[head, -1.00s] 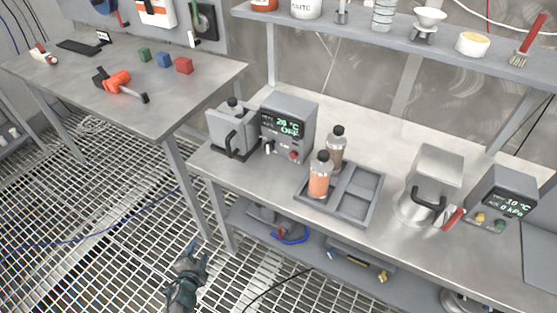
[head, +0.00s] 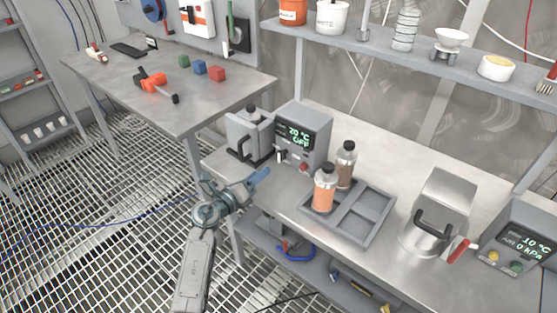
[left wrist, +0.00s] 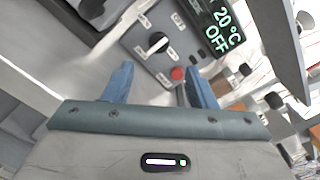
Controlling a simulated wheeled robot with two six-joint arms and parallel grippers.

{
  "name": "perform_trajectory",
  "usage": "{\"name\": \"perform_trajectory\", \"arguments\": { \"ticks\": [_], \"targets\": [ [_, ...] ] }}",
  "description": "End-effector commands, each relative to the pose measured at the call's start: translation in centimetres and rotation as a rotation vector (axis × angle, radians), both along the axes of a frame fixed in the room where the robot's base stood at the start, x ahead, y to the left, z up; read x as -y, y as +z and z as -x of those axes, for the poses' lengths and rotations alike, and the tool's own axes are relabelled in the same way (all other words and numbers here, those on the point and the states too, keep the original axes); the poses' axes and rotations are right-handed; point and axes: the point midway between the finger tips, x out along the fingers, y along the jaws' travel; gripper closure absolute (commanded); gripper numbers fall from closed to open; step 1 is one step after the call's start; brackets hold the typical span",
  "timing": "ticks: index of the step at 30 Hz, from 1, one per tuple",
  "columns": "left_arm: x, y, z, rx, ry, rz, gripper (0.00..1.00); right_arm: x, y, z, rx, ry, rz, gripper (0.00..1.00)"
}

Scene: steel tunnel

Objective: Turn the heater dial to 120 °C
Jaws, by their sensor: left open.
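The heater (head: 303,132) is a grey box on the bench, its green display reading 20 °C and OFF. Its dial (left wrist: 157,42) is a black knob with a white pointer, seen near the top of the left wrist view; it also shows small on the box's front in the head view (head: 281,156). A red button (left wrist: 177,73) sits beside it. My left gripper (head: 250,182) is open and empty, in front of the heater and apart from the dial. In the left wrist view its blue fingers (left wrist: 158,78) are spread below the dial. My right gripper is not in view.
A lidded grey device (head: 247,135) stands left of the heater. Two capped bottles, one orange (head: 324,190), stand at a grey tray (head: 375,218) to the right. A steel pot (head: 432,225) and a second display box (head: 515,240) are farther right. A shelf (head: 385,52) runs above.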

Motion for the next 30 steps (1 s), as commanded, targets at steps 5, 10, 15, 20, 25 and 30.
{"name": "perform_trajectory", "arguments": {
  "ticks": [5, 10, 15, 20, 25, 30],
  "targets": [
    [1.9, 0.2, -2.6, 0.0, 0.0, 0.005, 0.48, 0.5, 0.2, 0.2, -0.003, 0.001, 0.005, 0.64],
    [3.8, 0.1, -5.2, -0.001, 0.0, 0.007, 0.48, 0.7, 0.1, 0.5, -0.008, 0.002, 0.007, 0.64],
    [5.1, 0.0, -7.1, -0.001, 0.002, 0.004, 0.48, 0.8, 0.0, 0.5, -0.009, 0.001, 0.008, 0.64],
    [5.7, 0.0, -7.8, -0.001, 0.001, 0.004, 0.48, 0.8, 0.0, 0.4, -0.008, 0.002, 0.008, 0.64],
    [5.8, 0.0, -7.9, -0.002, 0.001, 0.005, 0.48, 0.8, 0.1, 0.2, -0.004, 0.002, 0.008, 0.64],
    [5.7, 0.0, -7.9, -0.001, 0.002, 0.004, 0.6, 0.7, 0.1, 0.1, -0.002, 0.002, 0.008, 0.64]
  ]
}}
